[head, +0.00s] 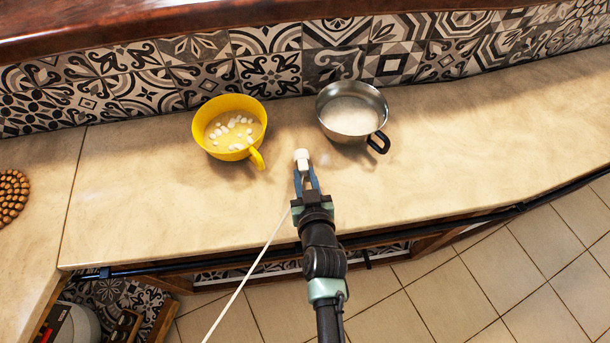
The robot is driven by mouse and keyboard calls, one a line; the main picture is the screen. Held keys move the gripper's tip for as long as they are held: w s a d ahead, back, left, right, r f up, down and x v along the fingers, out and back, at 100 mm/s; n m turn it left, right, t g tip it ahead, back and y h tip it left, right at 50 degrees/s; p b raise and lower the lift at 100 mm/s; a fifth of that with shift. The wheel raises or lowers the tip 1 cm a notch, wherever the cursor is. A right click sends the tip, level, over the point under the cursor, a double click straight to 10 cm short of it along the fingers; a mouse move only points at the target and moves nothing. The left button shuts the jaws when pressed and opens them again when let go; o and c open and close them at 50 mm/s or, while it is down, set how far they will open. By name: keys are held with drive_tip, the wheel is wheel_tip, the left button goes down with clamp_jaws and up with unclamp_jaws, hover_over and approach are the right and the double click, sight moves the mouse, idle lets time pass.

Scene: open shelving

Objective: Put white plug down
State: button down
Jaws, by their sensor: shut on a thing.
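A small white plug (301,155) is held at the tip of my gripper (304,172). The two blue fingers are shut on it. The plug is over the stone counter (400,190), in front of the gap between a yellow bowl and a metal pan. I cannot tell whether it touches the counter or is a little above it. A thin white cord (250,268) runs from near the gripper down to the lower left; whether it joins the plug is not clear.
The yellow handled bowl (202,116) with white pieces inside stands back left. The metal pan (375,98) with a black handle stands back right. A woven brown mat (12,196) lies at far left. Patterned tiles line the back. The counter is clear left and right.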

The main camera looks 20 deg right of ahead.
drive_tip(key=c, duration=0.7)
unclamp_jaws()
drive_tip(key=shift+f, duration=0.1)
drive_tip(key=v, duration=1.2)
drive_tip(key=shift+r, duration=0.3)
